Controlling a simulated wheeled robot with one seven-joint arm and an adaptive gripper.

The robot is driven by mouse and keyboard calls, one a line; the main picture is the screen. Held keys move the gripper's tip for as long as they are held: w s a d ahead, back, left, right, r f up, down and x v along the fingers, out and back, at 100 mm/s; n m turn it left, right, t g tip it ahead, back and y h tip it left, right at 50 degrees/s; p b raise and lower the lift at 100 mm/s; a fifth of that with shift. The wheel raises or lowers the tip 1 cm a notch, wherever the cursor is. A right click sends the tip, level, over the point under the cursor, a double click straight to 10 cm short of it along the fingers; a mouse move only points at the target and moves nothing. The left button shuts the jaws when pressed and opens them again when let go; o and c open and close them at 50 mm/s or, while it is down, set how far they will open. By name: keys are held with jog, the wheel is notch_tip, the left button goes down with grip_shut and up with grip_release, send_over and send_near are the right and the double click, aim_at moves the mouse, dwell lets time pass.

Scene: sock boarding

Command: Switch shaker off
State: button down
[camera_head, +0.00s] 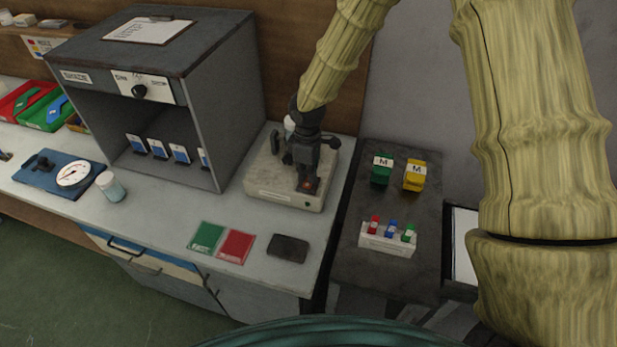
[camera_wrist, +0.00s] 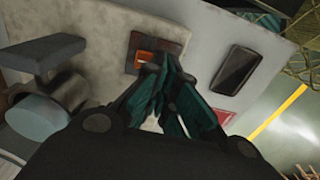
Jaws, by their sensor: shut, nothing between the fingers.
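The shaker (camera_head: 262,180) is a beige box on the bench in the head view, with a small green spot on its front face. Its switch (camera_head: 308,186) is a brown plate with an orange-red part, just at my gripper's tips. The switch also shows in the wrist view (camera_wrist: 148,57), beside the fingertips. My gripper (camera_head: 306,177) points down over the shaker's front right part; its fingers are shut and empty (camera_wrist: 168,84). The fingers hide part of the switch, and I cannot tell whether they touch it. A jar (camera_wrist: 38,117) sits on the shaker's clamp in the wrist view.
A dark flat device (camera_head: 288,248) lies in front of the shaker, beside red (camera_head: 236,246) and green (camera_head: 207,237) cards. A grey cabinet (camera_head: 225,100) stands to the left. A dark side table (camera_head: 398,275) at right holds several coloured items.

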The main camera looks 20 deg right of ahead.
aim_at(308, 185)
jog(key=shift+r+p, duration=1.8)
jog(key=shift+r, duration=0.65)
